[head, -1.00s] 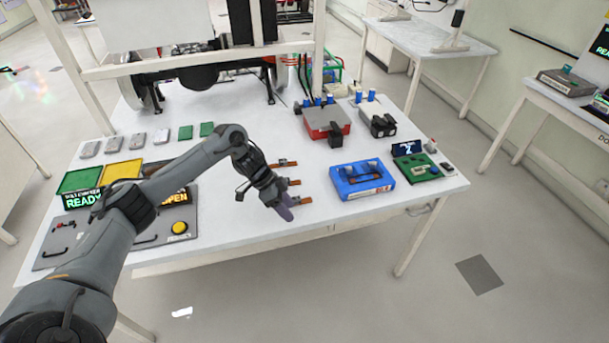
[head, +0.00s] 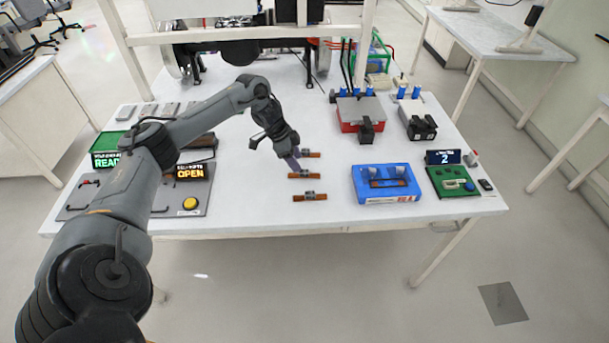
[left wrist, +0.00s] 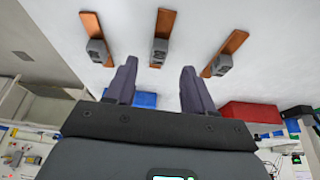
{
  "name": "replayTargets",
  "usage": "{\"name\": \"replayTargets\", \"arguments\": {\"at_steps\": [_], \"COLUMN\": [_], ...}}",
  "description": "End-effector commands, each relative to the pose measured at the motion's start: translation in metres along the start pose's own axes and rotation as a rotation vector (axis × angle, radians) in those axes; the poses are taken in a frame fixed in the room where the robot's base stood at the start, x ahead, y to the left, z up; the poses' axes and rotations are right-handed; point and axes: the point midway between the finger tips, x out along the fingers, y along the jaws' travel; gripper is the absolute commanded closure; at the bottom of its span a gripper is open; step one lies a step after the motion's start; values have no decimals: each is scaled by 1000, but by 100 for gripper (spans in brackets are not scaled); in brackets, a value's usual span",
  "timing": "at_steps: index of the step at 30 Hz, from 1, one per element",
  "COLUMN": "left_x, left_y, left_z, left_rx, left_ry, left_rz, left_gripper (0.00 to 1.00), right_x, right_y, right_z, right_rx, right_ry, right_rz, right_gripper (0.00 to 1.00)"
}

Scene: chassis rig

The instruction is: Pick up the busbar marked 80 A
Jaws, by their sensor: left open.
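Three copper-brown busbars, each with a grey block at its middle, lie apart in a row on the white table: a far one (head: 312,154), a middle one (head: 303,175) and a near one (head: 310,197). No rating can be read on any of them. My left gripper (head: 293,163) is open and empty, at the left ends of the far and middle busbars. In the left wrist view the open fingers (left wrist: 159,72) point toward the middle of three busbars (left wrist: 163,30), with one more on the left (left wrist: 93,32) and one on the right (left wrist: 232,43). My right gripper is not in view.
A blue case (head: 387,197) holding a brown bar stands right of the busbars, with a green board (head: 453,185) beyond it. A red box (head: 362,112) is behind. A grey panel with a yellow button (head: 190,204) is at left. The table around the busbars is clear.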

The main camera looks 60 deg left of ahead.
Motion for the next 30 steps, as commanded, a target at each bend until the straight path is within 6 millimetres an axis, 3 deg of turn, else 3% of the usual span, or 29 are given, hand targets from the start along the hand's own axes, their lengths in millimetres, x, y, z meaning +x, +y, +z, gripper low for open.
{"name": "replayTargets", "arguments": {"at_steps": [15,23,30], "left_x": [50,52,52], "left_y": [2,2,2], "left_z": [-4,-4,-3], "left_rx": [-1,0,0], "left_ry": [1,1,0], "left_rz": [1,0,0], "left_gripper": [47,47,82], "right_x": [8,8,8], "right_y": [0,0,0], "right_z": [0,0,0], "right_rx": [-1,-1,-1], "right_ry": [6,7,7], "right_rz": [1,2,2], "right_gripper": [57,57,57]}}
